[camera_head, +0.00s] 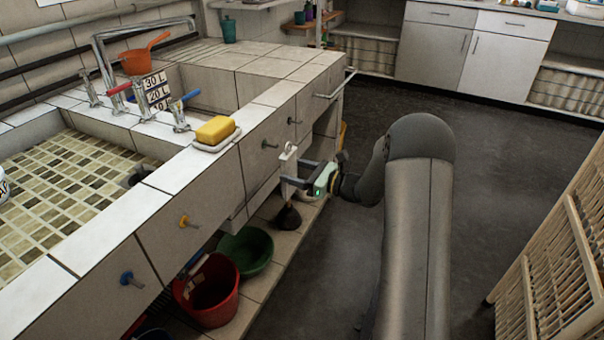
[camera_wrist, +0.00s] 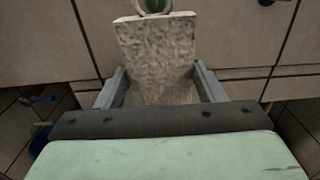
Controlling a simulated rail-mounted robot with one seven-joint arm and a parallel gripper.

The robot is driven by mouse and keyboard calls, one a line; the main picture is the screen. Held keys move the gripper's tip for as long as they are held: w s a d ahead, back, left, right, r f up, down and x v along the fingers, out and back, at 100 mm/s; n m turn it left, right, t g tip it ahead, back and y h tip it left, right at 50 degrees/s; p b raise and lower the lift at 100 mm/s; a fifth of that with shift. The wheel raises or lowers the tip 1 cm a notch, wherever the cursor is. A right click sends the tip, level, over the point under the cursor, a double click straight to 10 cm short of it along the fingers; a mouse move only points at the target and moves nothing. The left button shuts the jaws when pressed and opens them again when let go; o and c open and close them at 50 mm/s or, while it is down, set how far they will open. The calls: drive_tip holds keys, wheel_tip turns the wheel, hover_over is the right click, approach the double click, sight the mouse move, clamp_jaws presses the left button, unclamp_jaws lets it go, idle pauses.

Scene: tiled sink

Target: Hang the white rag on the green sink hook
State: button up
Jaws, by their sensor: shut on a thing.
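The white rag (camera_wrist: 155,50) is a stiff, mottled off-white piece with a ring at its top. It is between the two fingers of my gripper (camera_wrist: 158,70), which is shut on it in front of the cabinet face. A dark green round thing (camera_wrist: 155,5), likely the green hook, shows inside the ring at the top edge of the wrist view. I cannot tell whether the ring is around it or only in front of it. In the head view the rag (camera_head: 288,160) is upright beside the sink front, and the green hook is not clearly seen behind it.
A yellow hook (camera_head: 187,221), a blue hook (camera_head: 130,280) and dark hooks (camera_head: 270,145) line the tiled sink front. A yellow sponge (camera_head: 215,129) lies on the ledge. A red bucket (camera_head: 208,292) and green basin (camera_head: 247,250) stand below. The floor at right is clear up to a wooden rack (camera_head: 560,250).

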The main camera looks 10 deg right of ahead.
drive_tip(key=shift+x, duration=1.55)
drive_tip(key=shift+w+a+f+b, duration=0.2)
drive_tip(key=shift+f+b, duration=0.1)
drive_tip(key=shift+f, duration=0.05)
drive_tip(key=shift+w+a+f+b, duration=0.15)
drive_tip(key=shift+a+f+b, duration=0.05)
drive_tip(key=shift+f+b, duration=0.15)
drive_tip(key=o, duration=1.1)
drive_tip(key=shift+c, duration=0.2)
